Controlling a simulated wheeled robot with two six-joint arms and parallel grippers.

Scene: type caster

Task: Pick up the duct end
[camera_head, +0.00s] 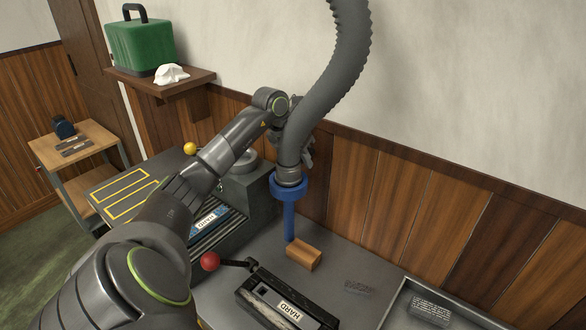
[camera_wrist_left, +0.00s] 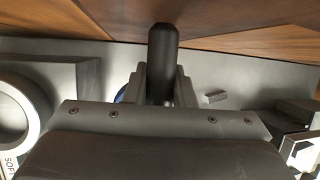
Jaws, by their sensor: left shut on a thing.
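The duct is a thick grey ribbed hose that hangs from the top of the head view. Its duct end (camera_head: 289,174) is a grey cuff low on the hose, right at a blue ring (camera_head: 288,188) on a blue post. I cannot tell whether the cuff sits in the ring or just above it. My left gripper (camera_head: 300,150) is shut on the duct near its end; the hose partly hides the fingers. In the left wrist view a dark rounded cylinder (camera_wrist_left: 162,62) stands between the fingers (camera_wrist_left: 158,85). My right gripper is in neither view.
A wooden block (camera_head: 303,254) lies by the post's foot. A black tray labelled HARD (camera_head: 285,306), a red-knobbed lever (camera_head: 210,261) and a grey metal tray (camera_head: 392,303) are on the bench. The panelled wall (camera_head: 420,205) is close behind. A green case (camera_head: 140,45) stands on a shelf.

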